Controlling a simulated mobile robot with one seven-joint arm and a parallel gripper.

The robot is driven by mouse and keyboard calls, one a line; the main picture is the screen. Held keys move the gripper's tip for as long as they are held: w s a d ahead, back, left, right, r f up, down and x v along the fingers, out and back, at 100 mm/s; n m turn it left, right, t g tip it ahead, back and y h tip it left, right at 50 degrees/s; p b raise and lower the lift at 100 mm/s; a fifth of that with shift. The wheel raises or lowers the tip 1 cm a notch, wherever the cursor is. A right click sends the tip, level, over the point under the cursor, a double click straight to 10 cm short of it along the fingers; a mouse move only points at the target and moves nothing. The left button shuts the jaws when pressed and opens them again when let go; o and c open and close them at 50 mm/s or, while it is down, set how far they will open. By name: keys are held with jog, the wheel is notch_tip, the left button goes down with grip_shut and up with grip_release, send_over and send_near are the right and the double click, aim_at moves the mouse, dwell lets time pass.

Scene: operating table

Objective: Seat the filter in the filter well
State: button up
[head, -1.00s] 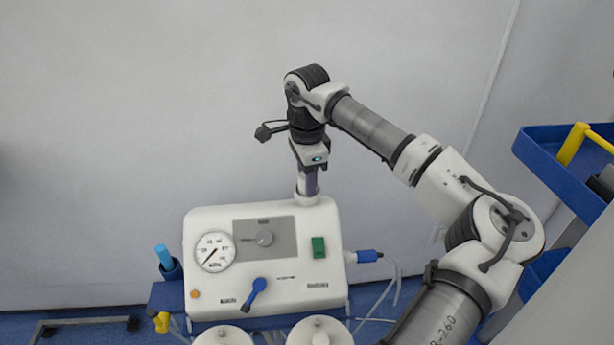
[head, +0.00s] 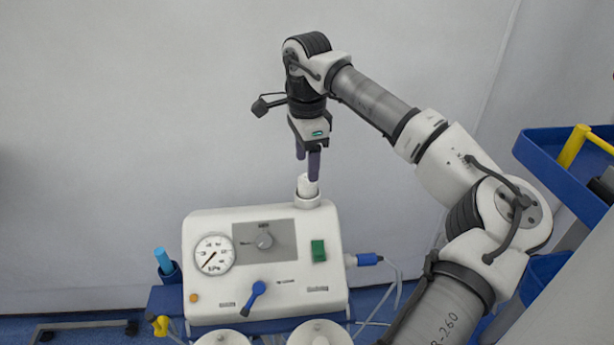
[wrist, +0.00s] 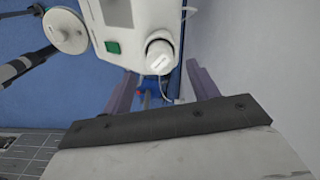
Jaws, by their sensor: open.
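The white filter (head: 307,187) stands upright in the round white filter well (head: 307,202) at the back right of the white suction unit. In the wrist view the filter (wrist: 159,60) shows from above as a pale round cap inside the ring of the well. How deep it sits I cannot tell. My gripper (head: 307,166) is open and empty just above the filter, its two dark purple fingers pointing down and apart from it. The fingers also show in the wrist view (wrist: 163,85).
The suction unit (head: 222,292) has a gauge (head: 215,253), a blue lever (head: 253,293) and a green switch (head: 318,250). A blue plug (head: 369,259) with tubing sticks out at its right. A blue cart (head: 560,170) stands at far right.

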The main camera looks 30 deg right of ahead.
notch_tip(320, 180, up, 6)
jog(key=shift+s, duration=0.15)
dwell(0.6)
